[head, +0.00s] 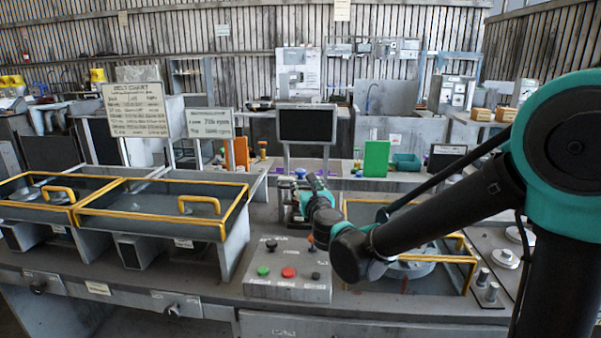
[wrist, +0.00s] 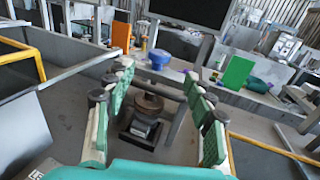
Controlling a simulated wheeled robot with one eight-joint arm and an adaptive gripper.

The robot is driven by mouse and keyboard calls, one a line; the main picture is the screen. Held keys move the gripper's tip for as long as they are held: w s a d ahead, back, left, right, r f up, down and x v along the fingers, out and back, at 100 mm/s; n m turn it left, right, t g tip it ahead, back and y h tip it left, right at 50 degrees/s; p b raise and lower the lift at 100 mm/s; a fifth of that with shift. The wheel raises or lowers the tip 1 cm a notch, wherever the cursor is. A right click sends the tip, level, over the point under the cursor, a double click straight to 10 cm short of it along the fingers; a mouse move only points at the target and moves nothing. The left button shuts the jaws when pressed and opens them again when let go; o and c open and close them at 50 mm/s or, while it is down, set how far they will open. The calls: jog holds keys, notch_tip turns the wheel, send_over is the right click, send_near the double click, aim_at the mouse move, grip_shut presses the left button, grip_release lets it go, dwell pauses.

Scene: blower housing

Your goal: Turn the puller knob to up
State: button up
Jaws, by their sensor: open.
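My gripper (head: 314,185) is open, over the bench behind the grey control box (head: 287,291). In the wrist view its two green-and-white fingers (wrist: 156,82) stand apart with nothing between their tips. A small grey device with a round brown top (wrist: 148,103) on a dark base shows between and beyond the fingers. The control box bears a green button (head: 263,271), a red button (head: 289,272), a black knob (head: 315,276) and a dark knob (head: 271,244) at its back. Its labels are too small to read, so I cannot tell which is the puller knob.
Yellow-rimmed trays (head: 150,209) stand at the left; another yellow-railed bay (head: 466,260) lies right, partly behind my arm. A dark monitor (head: 306,124) stands behind my gripper. A green block (head: 376,158) and a blue object (wrist: 160,58) stand farther back.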

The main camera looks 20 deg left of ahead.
aim_at(302, 173)
jog(key=x, duration=1)
jog(key=shift+w+a, duration=0.2)
jog(key=shift+w, duration=0.05)
jog(key=shift+c, duration=0.2)
jog(key=c, duration=1.2)
